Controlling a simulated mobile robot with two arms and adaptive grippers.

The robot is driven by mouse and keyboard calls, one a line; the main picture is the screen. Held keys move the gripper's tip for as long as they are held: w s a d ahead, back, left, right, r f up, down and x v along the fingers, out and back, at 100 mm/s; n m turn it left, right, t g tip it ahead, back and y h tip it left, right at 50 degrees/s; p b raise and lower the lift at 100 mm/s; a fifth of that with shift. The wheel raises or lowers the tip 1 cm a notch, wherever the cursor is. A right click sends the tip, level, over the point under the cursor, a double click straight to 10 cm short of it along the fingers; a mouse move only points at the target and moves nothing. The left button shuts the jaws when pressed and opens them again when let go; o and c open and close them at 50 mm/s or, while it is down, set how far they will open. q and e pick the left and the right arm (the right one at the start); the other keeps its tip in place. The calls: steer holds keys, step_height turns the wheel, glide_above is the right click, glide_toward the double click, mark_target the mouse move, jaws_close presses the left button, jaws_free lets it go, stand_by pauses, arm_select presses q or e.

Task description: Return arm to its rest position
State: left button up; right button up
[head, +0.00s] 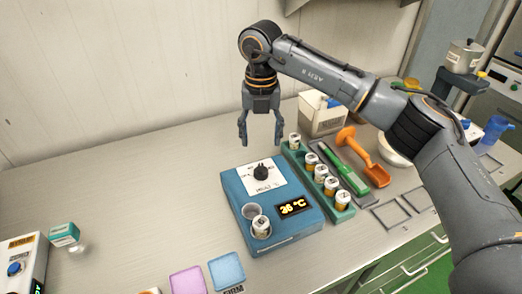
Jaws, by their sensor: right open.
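My right arm (345,87) reaches in from the right and bends down over the back of the counter. Its gripper (260,140) points down, open and empty, just behind and above the blue heating unit (290,228). The unit has a black knob (262,171) on a white label and a display (293,207) reading 36 °C. A small white-capped jar (261,226) sits in one of its wells; the well beside it (250,211) looks empty. My left gripper is not in view.
A green rack (292,157) with several jars stands right of the unit. Near it are an orange scoop (367,158), a white bowl (394,152) and a white container (320,114). Pink (188,280) and blue (226,270) pads lie in front. The counter's left middle is clear.

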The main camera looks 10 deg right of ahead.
steer(key=shift+r, duration=0.75)
